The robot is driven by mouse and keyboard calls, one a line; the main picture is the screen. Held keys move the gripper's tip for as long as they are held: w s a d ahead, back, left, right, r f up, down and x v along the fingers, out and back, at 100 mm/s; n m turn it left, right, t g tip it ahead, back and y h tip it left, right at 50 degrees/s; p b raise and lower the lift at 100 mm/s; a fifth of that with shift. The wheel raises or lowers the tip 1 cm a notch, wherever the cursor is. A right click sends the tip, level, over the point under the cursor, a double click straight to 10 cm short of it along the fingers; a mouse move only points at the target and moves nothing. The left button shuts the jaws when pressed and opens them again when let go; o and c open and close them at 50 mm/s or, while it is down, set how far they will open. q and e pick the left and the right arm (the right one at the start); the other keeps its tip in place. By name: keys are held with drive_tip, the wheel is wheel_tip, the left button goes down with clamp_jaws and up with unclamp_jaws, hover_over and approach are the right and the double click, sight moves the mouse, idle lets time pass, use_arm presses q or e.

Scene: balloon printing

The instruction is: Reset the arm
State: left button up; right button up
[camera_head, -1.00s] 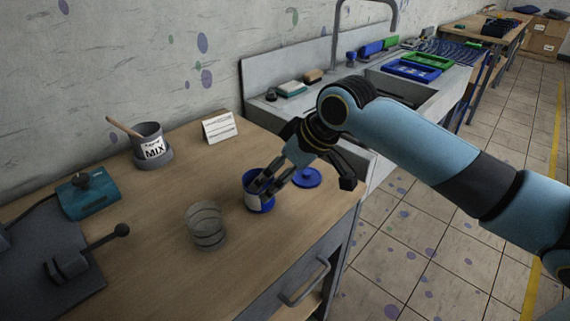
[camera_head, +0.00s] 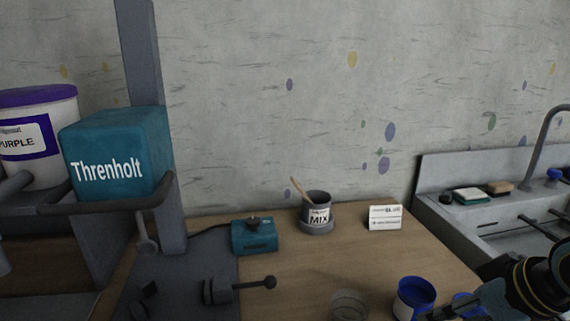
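My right arm comes in at the lower right edge of the head view, and the wrist of my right gripper (camera_head: 470,309) shows there. Its fingers run toward the blue jar (camera_head: 414,296) on the wooden table. The bottom edge of the picture cuts the fingers off, so I cannot tell whether they are open or shut, or whether they touch the jar. A blue lid (camera_head: 463,303) lies beside the jar, partly behind my gripper. My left gripper is not in view.
A clear glass (camera_head: 349,305) stands left of the jar. A grey MIX pot (camera_head: 317,212) with a wooden stick and a white card (camera_head: 384,217) stand at the wall. A teal box (camera_head: 253,236) and a Threnholt machine (camera_head: 118,155) are at left. A sink (camera_head: 500,215) is at right.

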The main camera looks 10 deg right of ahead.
drive_tip(key=s+a+r+m+g+h, duration=0.1)
drive_tip(key=s+a, duration=0.1)
drive_tip(key=s, duration=0.6)
drive_tip(key=s+a+m+g+h, duration=0.1)
drive_tip(key=s+a, duration=0.1)
drive_tip(key=s, duration=0.6)
drive_tip(key=s+d+f+g+b, duration=0.15)
drive_tip(key=f+b, duration=0.25)
drive_tip(key=f, duration=1.4)
drive_tip(key=s+d+f+b, duration=0.2)
drive_tip(key=f+b, duration=0.2)
drive_tip(key=f, duration=1.4)
drive_tip(key=s+f+g+b, duration=0.1)
drive_tip(key=s+f+b, duration=0.4)
drive_tip(key=s+f, duration=1.2)
wheel_tip(320, 180, down, 2)
drive_tip(key=shift+s+d+f+m, duration=0.2)
drive_tip(key=shift+s+d+m, duration=0.05)
drive_tip(key=shift+s+m, duration=0.1)
drive_tip(key=shift+g, duration=0.25)
